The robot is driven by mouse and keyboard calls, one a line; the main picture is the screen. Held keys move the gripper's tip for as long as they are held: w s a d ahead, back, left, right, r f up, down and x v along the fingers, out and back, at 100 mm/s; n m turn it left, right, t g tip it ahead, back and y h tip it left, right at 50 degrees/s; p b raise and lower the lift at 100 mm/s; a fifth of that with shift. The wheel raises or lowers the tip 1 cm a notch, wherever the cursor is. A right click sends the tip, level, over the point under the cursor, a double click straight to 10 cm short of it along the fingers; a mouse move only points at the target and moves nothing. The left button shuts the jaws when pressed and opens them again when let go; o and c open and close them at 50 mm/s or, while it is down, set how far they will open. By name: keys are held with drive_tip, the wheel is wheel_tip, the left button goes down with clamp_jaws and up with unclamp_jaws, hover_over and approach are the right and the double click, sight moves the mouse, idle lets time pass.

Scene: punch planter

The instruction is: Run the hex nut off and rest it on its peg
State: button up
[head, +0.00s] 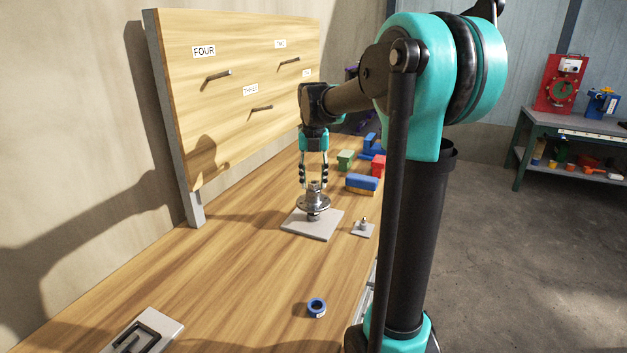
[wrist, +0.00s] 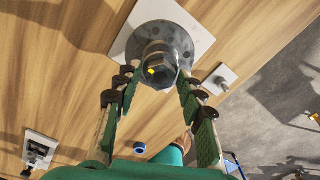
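The hex nut (head: 314,187) is a dark metal piece on top of a round flanged fitting (head: 313,204), which stands upright on a square grey plate (head: 325,228). In the wrist view the nut (wrist: 157,72) shows from above, with a small yellow mark on it. My gripper (head: 314,181) points straight down over the fitting. Its fingers are open, one on each side of the nut, with visible gaps in the wrist view (wrist: 155,86). A small grey plate with a short upright peg (head: 364,222) sits just right of the fitting; it also shows in the wrist view (wrist: 222,80).
A blue ring (head: 317,307) lies on the bench front. A grey plate with a black handle (head: 143,335) is at front left. Coloured blocks (head: 362,183) stand behind the fitting. An upright wooden board (head: 235,90) with labelled pegs lines the left side.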

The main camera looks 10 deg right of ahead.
drive_tip(key=o, duration=0.6)
drive_tip(key=shift+c, duration=0.2)
